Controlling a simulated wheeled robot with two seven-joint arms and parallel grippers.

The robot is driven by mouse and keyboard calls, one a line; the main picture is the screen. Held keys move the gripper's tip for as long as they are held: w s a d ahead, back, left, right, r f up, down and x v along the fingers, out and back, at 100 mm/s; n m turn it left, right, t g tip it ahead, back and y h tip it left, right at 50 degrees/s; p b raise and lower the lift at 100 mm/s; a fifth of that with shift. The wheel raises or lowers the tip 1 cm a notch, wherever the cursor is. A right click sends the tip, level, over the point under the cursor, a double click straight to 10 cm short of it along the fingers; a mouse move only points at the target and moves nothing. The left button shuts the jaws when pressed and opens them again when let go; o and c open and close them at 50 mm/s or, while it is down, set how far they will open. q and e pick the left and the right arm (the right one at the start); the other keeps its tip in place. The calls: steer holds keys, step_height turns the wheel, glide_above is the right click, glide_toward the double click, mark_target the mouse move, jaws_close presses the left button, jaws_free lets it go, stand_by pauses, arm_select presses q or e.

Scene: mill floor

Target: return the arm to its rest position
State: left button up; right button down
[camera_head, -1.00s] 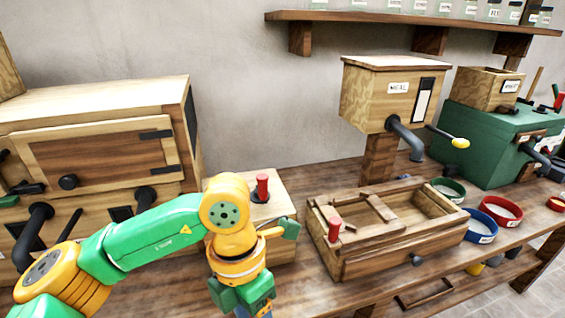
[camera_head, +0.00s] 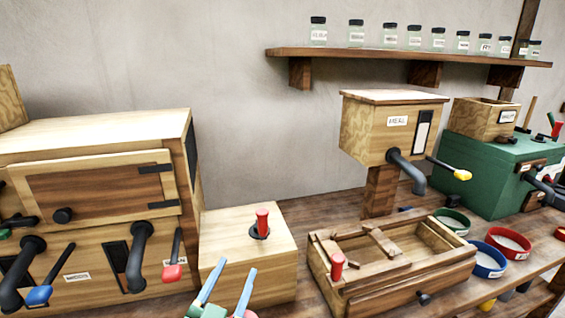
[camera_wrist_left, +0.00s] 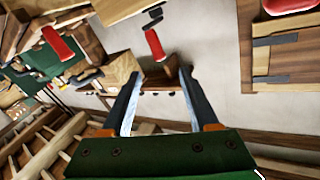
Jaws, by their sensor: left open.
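My left gripper (camera_head: 228,285) shows at the bottom of the head view, with its two blue fingers apart and pointing up. It is empty and in front of a wooden box with a red knob (camera_head: 263,222). I cannot tell the exact gap to the box. In the left wrist view the open fingers (camera_wrist_left: 160,78) frame no held thing. The rest of the left arm is out of the head view. My right gripper is not in view.
A wooden cabinet with levers (camera_head: 90,190) stands at left. An open wooden tray (camera_head: 385,265) sits right of the box, below the meal hopper (camera_head: 390,130). Bowls (camera_head: 487,262) and a green machine (camera_head: 495,165) are at right. A jar shelf (camera_head: 400,58) runs above.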

arm_select(q)
steer(key=s+a+f+n+g+y, duration=0.1)
steer(key=s+a+f+g+y, duration=0.15)
steer(key=f, duration=0.35)
steer(key=s+a+f+n+g+y, duration=0.1)
steer(key=s+a+f+g, duration=0.2)
steer(key=f, duration=0.4)
steer(key=s+a+f+n+g, duration=0.1)
steer(key=s+f+g, duration=0.35)
steer(key=s, duration=0.35)
steer(key=s+a+f+g, duration=0.1)
steer(key=s+f+g, duration=0.3)
steer(key=s+f, duration=0.3)
step_height(320, 180, down, 14)
steer(key=s+f+g, duration=0.1)
steer(key=s+g, duration=0.1)
steer(key=s, duration=0.1)
steer(key=s+a+f+g, duration=0.1)
steer(key=s+a+f, duration=0.1)
steer(key=s+f, duration=0.9)
steer(key=shift+s+a+f, duration=0.15)
steer(key=shift+s+a, duration=0.05)
steer(key=shift+s, duration=0.65)
